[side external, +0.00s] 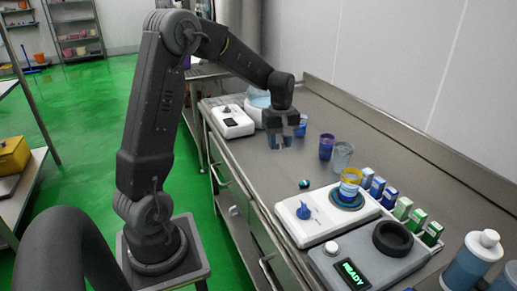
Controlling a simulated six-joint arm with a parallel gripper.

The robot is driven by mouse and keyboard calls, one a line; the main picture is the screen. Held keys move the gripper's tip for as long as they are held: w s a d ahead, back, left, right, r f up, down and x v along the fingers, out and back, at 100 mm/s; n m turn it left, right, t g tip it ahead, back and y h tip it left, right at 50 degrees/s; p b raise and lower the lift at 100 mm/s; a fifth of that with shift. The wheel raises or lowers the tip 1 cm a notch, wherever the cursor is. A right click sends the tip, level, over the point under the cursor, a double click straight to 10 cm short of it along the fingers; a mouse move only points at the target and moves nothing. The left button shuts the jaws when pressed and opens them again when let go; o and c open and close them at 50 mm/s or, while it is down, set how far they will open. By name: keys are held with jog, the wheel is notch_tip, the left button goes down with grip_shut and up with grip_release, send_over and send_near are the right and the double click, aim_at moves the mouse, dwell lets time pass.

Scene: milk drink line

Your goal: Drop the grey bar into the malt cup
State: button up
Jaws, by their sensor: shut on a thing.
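My gripper (286,143) points down above the far part of the steel counter, with its jaws shut. What they hold is too small and dark to make out, and I cannot make out the grey bar anywhere. A blue cup (301,128) stands just right of and partly behind my gripper. A dark blue cup (326,147) and a clear, pale cup (342,157) stand further right, apart from my gripper. A cup with a yellow band (350,182) sits on the dark round plate of a white device (318,233). No label shows which is the malt cup.
A white device (231,122) and a bowl of pale blue liquid (259,100) stand at the far end. A small dark-and-teal piece (305,184) lies on the counter. Several small boxes (402,209), a grey "READY" unit (327,256) and a bottle (473,262) fill the near right.

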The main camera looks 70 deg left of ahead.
jog(key=w+d+r+m, duration=0.2)
jog(key=w+d+r, duration=0.1)
jog(key=w+d, duration=0.6)
jog(key=m, duration=0.2)
send_near(350, 185)
jog(key=w+a, duration=0.2)
jog(key=shift+w+a+f, duration=0.1)
jog(key=shift+f, duration=1.55)
jog(key=o, duration=1)
